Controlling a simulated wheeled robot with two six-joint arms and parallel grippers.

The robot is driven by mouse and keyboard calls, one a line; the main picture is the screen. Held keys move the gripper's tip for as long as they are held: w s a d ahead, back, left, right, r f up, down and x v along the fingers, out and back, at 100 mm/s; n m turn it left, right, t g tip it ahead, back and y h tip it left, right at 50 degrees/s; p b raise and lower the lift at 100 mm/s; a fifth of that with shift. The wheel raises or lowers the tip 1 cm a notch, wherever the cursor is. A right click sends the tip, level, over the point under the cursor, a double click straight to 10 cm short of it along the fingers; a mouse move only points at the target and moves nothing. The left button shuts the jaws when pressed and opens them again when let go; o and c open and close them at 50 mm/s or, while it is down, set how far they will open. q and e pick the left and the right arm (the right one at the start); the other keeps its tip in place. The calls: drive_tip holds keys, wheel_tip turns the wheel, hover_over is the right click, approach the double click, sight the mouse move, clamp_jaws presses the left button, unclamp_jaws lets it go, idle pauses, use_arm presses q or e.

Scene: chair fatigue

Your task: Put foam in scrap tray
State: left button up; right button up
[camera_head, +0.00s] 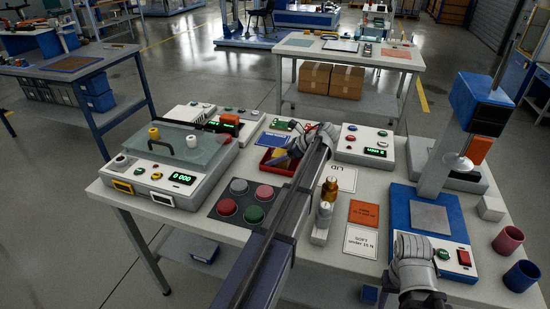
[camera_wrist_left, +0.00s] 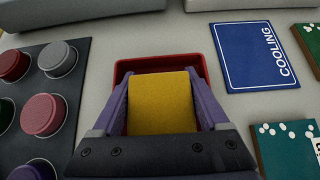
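The yellow foam block (camera_wrist_left: 163,103) is between the two purple fingers of my left gripper (camera_wrist_left: 163,110), which is shut on it. In the left wrist view the red scrap tray (camera_wrist_left: 124,68) lies below and beyond the foam, which hides most of it. In the head view the red tray (camera_head: 288,172) sits mid-table, with my left gripper (camera_head: 283,157) and the foam (camera_head: 268,158) over it. I cannot tell whether the foam touches the tray floor. My right wrist shows at lower right in the head view; its finger opening cannot be made out.
A dark mat (camera_wrist_left: 76,58) with several red, grey and green pucks is left of the tray. A blue COOLING card (camera_wrist_left: 250,55) is right of it. A machine with a glass plate (camera_head: 178,145) stands at left, a blue press (camera_head: 470,110) at right.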

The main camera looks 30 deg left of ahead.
use_arm(q)
drive_tip(key=o, duration=0.3)
drive_tip(key=shift+r, duration=0.3)
drive_tip(key=p+v, duration=0.7)
drive_tip(key=v, duration=0.3)
drive_tip(key=shift+w+d+r, duration=0.1)
drive_tip(key=shift+r, duration=0.1)
drive_tip(key=shift+w+d+r, duration=0.1)
drive_tip(key=shift+d+r, duration=0.2)
drive_tip(key=shift+d, duration=0.35)
